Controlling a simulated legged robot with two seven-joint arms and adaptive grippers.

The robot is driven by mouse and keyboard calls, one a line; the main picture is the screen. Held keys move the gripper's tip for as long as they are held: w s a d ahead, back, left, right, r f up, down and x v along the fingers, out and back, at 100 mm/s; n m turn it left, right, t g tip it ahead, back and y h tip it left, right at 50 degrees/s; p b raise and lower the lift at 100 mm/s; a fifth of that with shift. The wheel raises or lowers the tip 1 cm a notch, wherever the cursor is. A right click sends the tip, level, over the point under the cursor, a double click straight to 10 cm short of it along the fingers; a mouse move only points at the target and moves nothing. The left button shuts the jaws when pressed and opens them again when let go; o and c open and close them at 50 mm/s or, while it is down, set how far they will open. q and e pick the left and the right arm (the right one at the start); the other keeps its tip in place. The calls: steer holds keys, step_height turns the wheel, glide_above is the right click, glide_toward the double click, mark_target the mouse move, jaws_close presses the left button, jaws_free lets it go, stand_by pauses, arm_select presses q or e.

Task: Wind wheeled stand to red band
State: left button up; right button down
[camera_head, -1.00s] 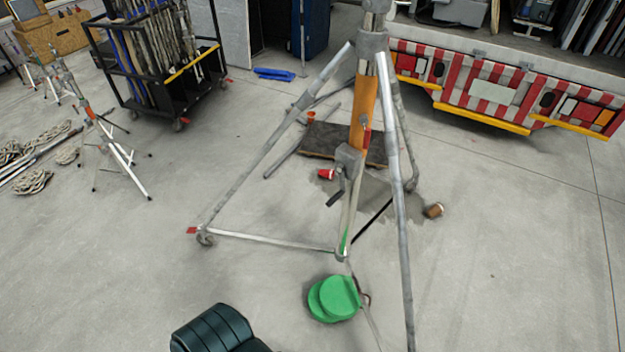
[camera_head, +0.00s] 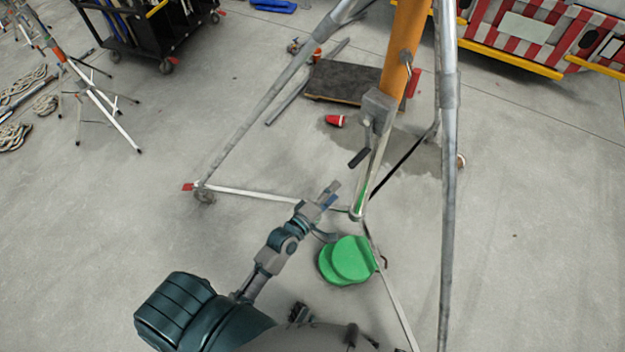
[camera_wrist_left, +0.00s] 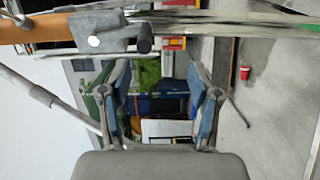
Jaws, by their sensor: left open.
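The wheeled stand (camera_head: 448,200) is a grey metal tripod with an orange centre column (camera_head: 402,45). A winding box (camera_head: 377,108) on the column carries a crank with a dark handle (camera_head: 358,158). A small red piece (camera_head: 413,82) shows beside the column; whether it is the red band I cannot tell. My left gripper (camera_head: 332,192) is open and empty, below and left of the handle, apart from it. In the left wrist view, the open fingers (camera_wrist_left: 162,100) stand below the winding box (camera_wrist_left: 98,32) and the handle (camera_wrist_left: 145,38). My right gripper does not show.
A green round object (camera_head: 350,260) lies by the stand's foot. A red cup (camera_head: 335,121) and a dark board (camera_head: 342,83) lie behind. A black rack (camera_head: 150,40) and another stand (camera_head: 95,100) are at left.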

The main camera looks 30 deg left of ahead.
mark_target(357, 160)
arm_select(q)
steer(key=shift+t, duration=0.3)
steer(key=x, duration=0.4)
steer(key=r+b+x, duration=0.1)
steer(key=x, duration=0.3)
steer(key=a+r+b+x, duration=0.1)
steer(key=x, duration=0.3)
steer(key=shift+w+a, duration=0.1)
steer(key=shift+w+f+n, duration=0.1)
steer(key=shift+w+n, duration=0.2)
steer(key=shift+w, duration=0.5)
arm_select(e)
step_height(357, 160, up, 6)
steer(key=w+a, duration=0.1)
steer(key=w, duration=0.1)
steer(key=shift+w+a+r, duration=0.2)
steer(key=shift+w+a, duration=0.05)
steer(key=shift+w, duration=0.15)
